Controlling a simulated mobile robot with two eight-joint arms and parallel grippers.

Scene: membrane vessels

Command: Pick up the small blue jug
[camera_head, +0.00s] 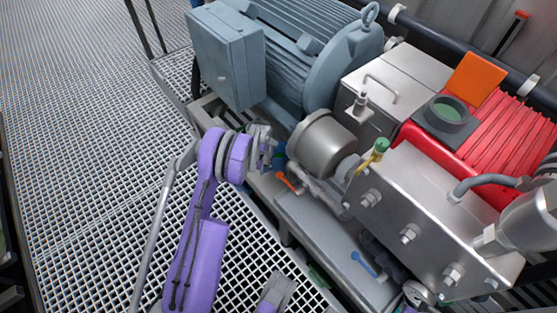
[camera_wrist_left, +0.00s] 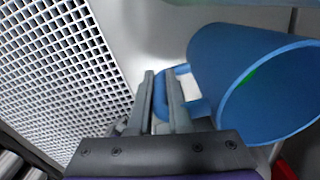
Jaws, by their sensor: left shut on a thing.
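The small blue jug (camera_wrist_left: 225,70) fills the right of the left wrist view. Its open mouth faces the lower right of that picture, with a small green patch inside. My left gripper (camera_wrist_left: 162,88) is shut on the jug's handle, which shows between and beside the two fingers. In the head view my left gripper (camera_head: 266,148) is beside the machine, near the rounded steel housing. Only a little of the jug (camera_head: 279,149) shows there, mostly hidden by the gripper. I cannot tell whether the jug touches the surface under it. My right gripper is not in view.
A blue-grey motor (camera_head: 300,50) stands behind the gripper. The steel housing (camera_head: 322,145) is close on its right, with a bolted steel block (camera_head: 435,215) further right. An orange-handled lever (camera_head: 288,181) is just below. Grating floor (camera_head: 90,130) lies open at left.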

